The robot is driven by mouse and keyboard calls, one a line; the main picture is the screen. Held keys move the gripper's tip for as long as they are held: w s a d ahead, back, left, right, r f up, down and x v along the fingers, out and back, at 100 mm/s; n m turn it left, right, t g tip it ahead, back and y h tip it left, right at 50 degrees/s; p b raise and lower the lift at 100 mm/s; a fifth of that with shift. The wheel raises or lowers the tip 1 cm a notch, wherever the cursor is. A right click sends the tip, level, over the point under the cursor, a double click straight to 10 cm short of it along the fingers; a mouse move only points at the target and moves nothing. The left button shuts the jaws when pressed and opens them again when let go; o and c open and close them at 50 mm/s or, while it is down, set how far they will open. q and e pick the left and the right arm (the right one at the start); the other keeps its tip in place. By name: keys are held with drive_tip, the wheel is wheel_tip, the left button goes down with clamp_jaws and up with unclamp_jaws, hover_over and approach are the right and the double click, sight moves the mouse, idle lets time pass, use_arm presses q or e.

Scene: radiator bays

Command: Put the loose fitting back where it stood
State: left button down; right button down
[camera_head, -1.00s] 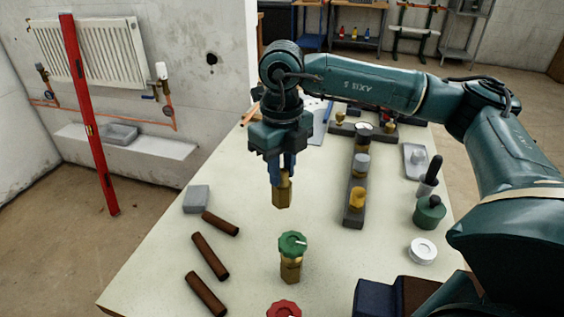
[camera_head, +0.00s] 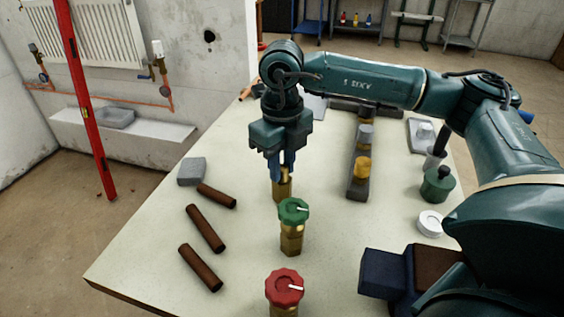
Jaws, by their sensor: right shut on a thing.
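My right gripper (camera_head: 282,168) is shut on a brass fitting (camera_head: 281,188) with flat sides, held upright by its top end. It hangs just behind a brass valve with a green handwheel (camera_head: 293,212). I cannot tell whether the fitting touches the table. A valve with a red handwheel (camera_head: 285,287) stands nearer, cut by the bottom edge. A dark rail (camera_head: 357,187) to the right bears a yellow-brass cap (camera_head: 362,168) and a grey cap (camera_head: 366,135). My left gripper is not in view.
Several brown rods (camera_head: 205,228) and a grey block (camera_head: 191,171) lie on the pale table (camera_head: 240,265), left of the valves. A green jar (camera_head: 438,184), a white ring (camera_head: 430,223) and a dark blue block (camera_head: 385,272) are on the right. The table's left front is clear.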

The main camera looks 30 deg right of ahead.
drive_tip(key=c, duration=1.1)
unclamp_jaws()
drive_tip(key=shift+c, duration=0.2)
wheel_tip(320, 180, up, 13)
drive_tip(key=shift+r, duration=0.15)
